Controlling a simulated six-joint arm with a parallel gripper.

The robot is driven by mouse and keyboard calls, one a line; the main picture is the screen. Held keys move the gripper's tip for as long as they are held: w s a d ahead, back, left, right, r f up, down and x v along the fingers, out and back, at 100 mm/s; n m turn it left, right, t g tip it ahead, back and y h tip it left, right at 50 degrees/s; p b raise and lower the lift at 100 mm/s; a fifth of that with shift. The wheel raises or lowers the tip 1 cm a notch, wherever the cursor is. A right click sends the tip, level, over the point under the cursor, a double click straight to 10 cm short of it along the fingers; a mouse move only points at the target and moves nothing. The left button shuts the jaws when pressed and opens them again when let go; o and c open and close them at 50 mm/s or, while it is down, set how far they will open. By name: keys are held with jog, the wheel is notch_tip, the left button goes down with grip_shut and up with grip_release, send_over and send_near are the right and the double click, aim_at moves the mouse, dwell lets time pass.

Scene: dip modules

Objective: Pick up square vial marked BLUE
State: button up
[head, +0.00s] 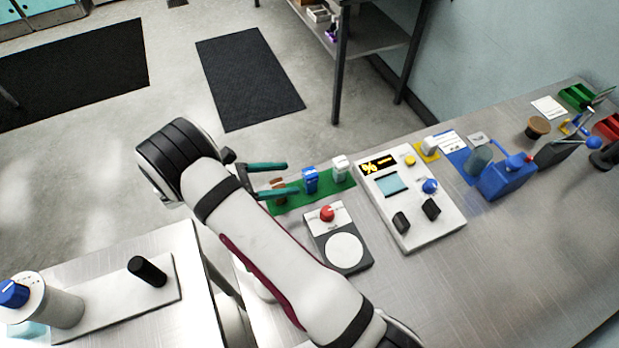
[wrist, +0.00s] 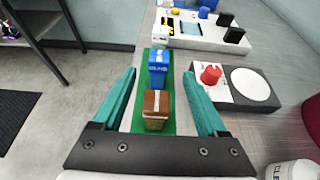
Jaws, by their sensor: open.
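A blue square vial (head: 311,183) stands between a brown vial (head: 277,187) and a white vial (head: 341,170) on a green mat (head: 325,191). In the wrist view the blue vial (wrist: 158,72) shows lettering that seems to read BLUE, and the brown vial (wrist: 156,105) is nearer to me. My gripper (head: 291,177) is open, with teal fingers spread. In the wrist view the brown vial lies between the fingers (wrist: 159,76), and the blue vial is just about at or beyond the fingertips. I see nothing held. My finger partly hides the brown vial in the head view.
A device with a red knob (head: 327,213) and a white disc (head: 344,252) stands close beside the mat. A white control panel (head: 440,222) lies to its right, and a blue device (head: 507,180) is further right. The bench is bare toward the front right.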

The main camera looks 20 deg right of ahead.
aim_at(305, 174)
jog(key=x, duration=0.5)
jog(key=shift+d+r, duration=0.15)
jog(key=shift+d, duration=0.35)
jog(key=shift+w, duration=0.1)
grip_shut()
